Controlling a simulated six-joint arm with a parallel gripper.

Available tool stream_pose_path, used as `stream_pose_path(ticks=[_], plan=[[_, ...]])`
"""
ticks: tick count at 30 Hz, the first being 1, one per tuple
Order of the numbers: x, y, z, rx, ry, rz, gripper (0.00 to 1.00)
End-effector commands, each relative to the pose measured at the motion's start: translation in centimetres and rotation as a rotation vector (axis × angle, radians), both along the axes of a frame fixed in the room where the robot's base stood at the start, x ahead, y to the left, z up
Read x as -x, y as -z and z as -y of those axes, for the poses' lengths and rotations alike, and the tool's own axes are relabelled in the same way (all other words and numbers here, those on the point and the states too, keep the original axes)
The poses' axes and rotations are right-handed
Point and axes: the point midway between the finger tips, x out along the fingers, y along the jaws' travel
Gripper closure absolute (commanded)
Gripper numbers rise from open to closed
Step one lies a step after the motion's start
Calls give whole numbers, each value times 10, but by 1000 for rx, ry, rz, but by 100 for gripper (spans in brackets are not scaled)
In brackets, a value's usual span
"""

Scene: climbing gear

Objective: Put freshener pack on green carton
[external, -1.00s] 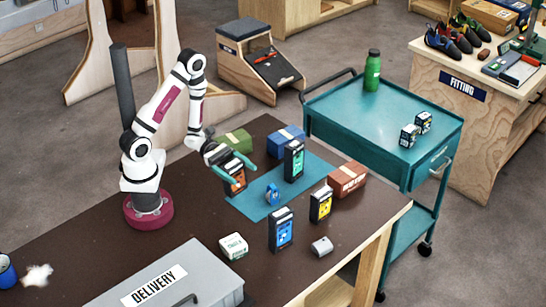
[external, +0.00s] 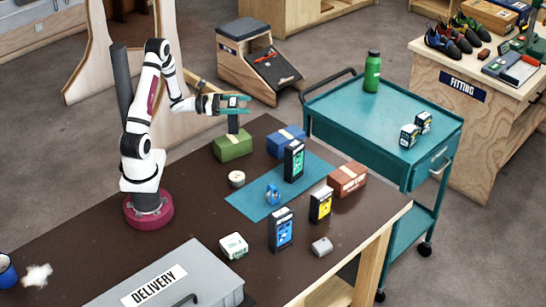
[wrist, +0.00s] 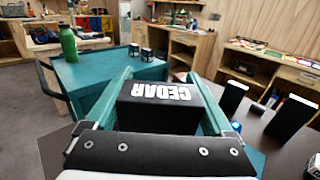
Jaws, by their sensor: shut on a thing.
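My gripper (external: 238,103) is shut on a dark freshener pack (external: 233,124), which hangs upright below the teal fingers in the external view. In the wrist view the pack (wrist: 158,108) sits between both fingers, its black top reading CEDAR. The green carton (external: 233,147) with a pale tape strip stands on the brown table directly below the pack in the picture. The pack's lower end appears close to the carton's top; I cannot tell whether they touch. The carton is hidden in the wrist view.
A blue carton (external: 287,139) stands right of the green one. Upright packs in teal (external: 294,161), blue (external: 281,231) and yellow (external: 320,205) stand nearby, with a red-brown carton (external: 347,179). A tape roll (external: 237,179) lies in front of the green carton. A teal cart (external: 385,110) is beyond.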

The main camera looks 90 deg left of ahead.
Motion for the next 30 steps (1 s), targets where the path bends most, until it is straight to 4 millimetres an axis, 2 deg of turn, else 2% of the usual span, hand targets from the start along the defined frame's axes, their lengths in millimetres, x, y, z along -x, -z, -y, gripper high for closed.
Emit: stream_pose_path(ticks=[1,3,6,13,23,24,26,30], plan=[[4,9,-13,0,-3,0,73],[9,18,-28,0,-1,1,73],[13,26,-39,0,2,0,73],[14,65,-42,2,3,0,73],[14,70,-42,-1,4,0,73],[14,70,-42,-1,3,0,11],[14,70,-42,-1,3,0,0],[14,70,-42,-1,3,0,0]])
